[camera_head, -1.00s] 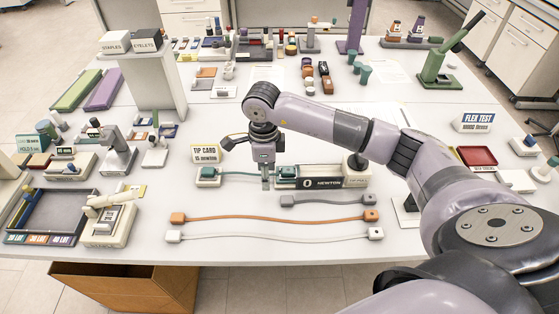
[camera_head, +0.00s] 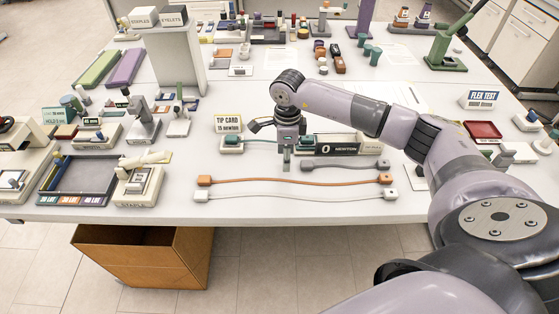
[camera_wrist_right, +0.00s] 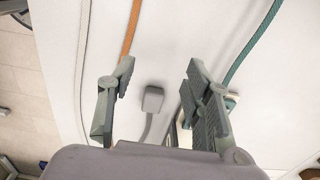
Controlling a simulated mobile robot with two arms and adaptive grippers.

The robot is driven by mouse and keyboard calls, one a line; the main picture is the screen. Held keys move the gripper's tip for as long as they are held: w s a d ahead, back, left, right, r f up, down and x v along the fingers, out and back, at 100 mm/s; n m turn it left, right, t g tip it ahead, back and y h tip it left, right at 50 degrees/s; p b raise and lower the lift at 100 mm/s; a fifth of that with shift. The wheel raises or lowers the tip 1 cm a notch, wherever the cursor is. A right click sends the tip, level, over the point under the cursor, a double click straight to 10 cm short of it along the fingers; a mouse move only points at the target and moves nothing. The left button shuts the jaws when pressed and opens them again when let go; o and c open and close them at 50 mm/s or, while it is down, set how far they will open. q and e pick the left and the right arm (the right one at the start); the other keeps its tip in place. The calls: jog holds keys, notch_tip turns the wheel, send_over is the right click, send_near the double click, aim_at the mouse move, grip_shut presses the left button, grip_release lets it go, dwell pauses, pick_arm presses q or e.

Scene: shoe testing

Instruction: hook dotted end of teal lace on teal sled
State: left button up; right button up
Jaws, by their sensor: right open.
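The teal lace (camera_head: 262,141) runs on the far side of my right gripper, between a teal block on a pale base (camera_head: 232,143) at left and a teal block (camera_head: 306,141) at the left end of the dark NEWTON unit (camera_head: 350,149). I cannot tell which is the sled, and no dots are readable. My right gripper (camera_head: 286,168) points down, open and empty, on the near side of the teal lace. In the wrist view, the teal lace (camera_wrist_right: 255,40) passes right of the spread fingers (camera_wrist_right: 160,80). My left gripper is out of view.
A grey lace end (camera_wrist_right: 153,98) shows between the open fingers in the wrist view. The orange lace (camera_head: 290,183) and white lace (camera_head: 290,199) lie nearer the front edge. The TIP CARD sign (camera_head: 228,122) stands behind the left teal block. A grey tray (camera_head: 88,175) is at left.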

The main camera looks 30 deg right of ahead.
notch_tip(320, 180, up, 15)
jog(key=p, duration=0.8)
jog(key=a+f+y, duration=0.1)
jog(key=a+y, duration=0.5)
jog(key=a, duration=0.9)
jog(key=shift+s+a+f+t, duration=0.15)
jog(key=shift+s+f+t, duration=0.1)
jog(key=shift+t, duration=0.15)
